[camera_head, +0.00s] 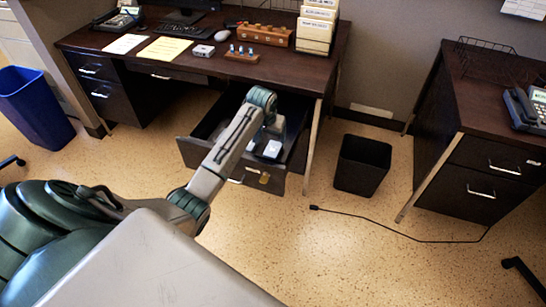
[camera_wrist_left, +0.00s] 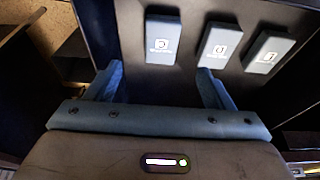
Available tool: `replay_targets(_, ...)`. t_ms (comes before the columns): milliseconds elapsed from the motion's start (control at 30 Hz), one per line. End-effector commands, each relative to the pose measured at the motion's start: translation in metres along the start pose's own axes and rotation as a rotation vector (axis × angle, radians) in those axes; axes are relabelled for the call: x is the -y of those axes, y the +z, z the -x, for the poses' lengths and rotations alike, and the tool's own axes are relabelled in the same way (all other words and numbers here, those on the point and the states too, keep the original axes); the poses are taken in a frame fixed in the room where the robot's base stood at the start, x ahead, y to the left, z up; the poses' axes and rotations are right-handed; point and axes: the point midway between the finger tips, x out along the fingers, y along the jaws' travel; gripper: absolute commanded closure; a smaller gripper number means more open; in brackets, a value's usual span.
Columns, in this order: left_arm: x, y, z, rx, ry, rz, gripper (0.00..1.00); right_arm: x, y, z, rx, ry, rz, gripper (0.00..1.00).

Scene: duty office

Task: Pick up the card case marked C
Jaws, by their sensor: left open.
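Three small pale card cases lie in the open desk drawer (camera_head: 236,171). In the left wrist view they are a left case (camera_wrist_left: 162,36), a middle case (camera_wrist_left: 219,45) and a right case (camera_wrist_left: 269,52). Each has a dark square mark; the letters are too small to read surely, though the left one resembles a C or D. My left gripper (camera_wrist_left: 161,72) is open and empty over the drawer, its fingers either side of the space just below the left case. In the head view my arm hides part of the drawer; one pale case (camera_head: 272,149) shows. My right gripper is not in view.
The dark desk (camera_head: 315,62) stands above the drawer, with a wooden box (camera_head: 265,35) and file box (camera_head: 316,30) on top. A black bin (camera_head: 362,165) stands right of the drawer. A cable (camera_head: 395,232) lies on the floor. A second desk (camera_head: 478,105) stands at right.

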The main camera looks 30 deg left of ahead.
Motion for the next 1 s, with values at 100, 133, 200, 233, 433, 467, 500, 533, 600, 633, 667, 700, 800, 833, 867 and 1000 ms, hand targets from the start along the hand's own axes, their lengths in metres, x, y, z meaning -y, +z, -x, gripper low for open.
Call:
replay_targets(100, 0.0, 0.002, -0.008, 0.001, 0.0, 0.0, 0.25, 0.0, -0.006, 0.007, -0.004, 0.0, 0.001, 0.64)
replay_targets(133, 0.0, 0.002, -0.011, 0.002, 0.0, 0.001, 0.25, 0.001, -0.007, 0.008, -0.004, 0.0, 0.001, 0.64)
replay_targets(200, 0.0, 0.001, -0.019, 0.002, 0.001, 0.002, 0.25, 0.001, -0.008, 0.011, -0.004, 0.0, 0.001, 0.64)
replay_targets(233, 0.0, 0.002, -0.025, 0.003, 0.0, 0.002, 0.25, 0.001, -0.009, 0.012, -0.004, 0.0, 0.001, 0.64)
replay_targets(433, 0.0, 0.001, -0.053, 0.002, 0.0, 0.001, 0.25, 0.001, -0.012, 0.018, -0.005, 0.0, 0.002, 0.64)
replay_targets(467, 0.0, 0.001, -0.056, 0.001, 0.0, 0.001, 0.25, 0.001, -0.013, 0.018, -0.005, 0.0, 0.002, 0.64)
replay_targets(500, 0.0, 0.001, -0.058, 0.001, 0.0, 0.0, 0.25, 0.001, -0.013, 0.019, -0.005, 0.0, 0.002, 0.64)
replay_targets(533, 0.0, 0.001, -0.06, 0.001, 0.0, 0.001, 0.25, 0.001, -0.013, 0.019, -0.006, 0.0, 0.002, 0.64)
replay_targets(600, 0.001, 0.0, -0.064, 0.001, 0.0, 0.001, 0.25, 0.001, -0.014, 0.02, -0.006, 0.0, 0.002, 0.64)
replay_targets(633, 0.001, 0.0, -0.067, 0.001, 0.001, 0.001, 0.25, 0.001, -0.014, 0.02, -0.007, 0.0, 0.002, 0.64)
replay_targets(667, 0.001, -0.001, -0.07, 0.002, 0.001, 0.001, 0.25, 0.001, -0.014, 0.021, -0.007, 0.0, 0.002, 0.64)
replay_targets(700, 0.001, -0.001, -0.075, 0.002, 0.001, 0.001, 0.25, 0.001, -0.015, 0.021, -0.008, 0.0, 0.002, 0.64)
replay_targets(800, 0.002, -0.004, -0.09, 0.002, 0.001, 0.001, 0.25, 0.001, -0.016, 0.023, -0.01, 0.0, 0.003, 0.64)
replay_targets(833, 0.003, -0.004, -0.094, 0.003, 0.0, 0.0, 0.25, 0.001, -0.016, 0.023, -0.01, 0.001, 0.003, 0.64)
replay_targets(867, 0.003, -0.003, -0.099, 0.003, 0.0, 0.001, 0.25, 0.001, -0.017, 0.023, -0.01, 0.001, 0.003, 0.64)
replay_targets(1000, 0.003, -0.004, -0.111, 0.0, 0.0, 0.0, 0.25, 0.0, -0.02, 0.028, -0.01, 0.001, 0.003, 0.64)
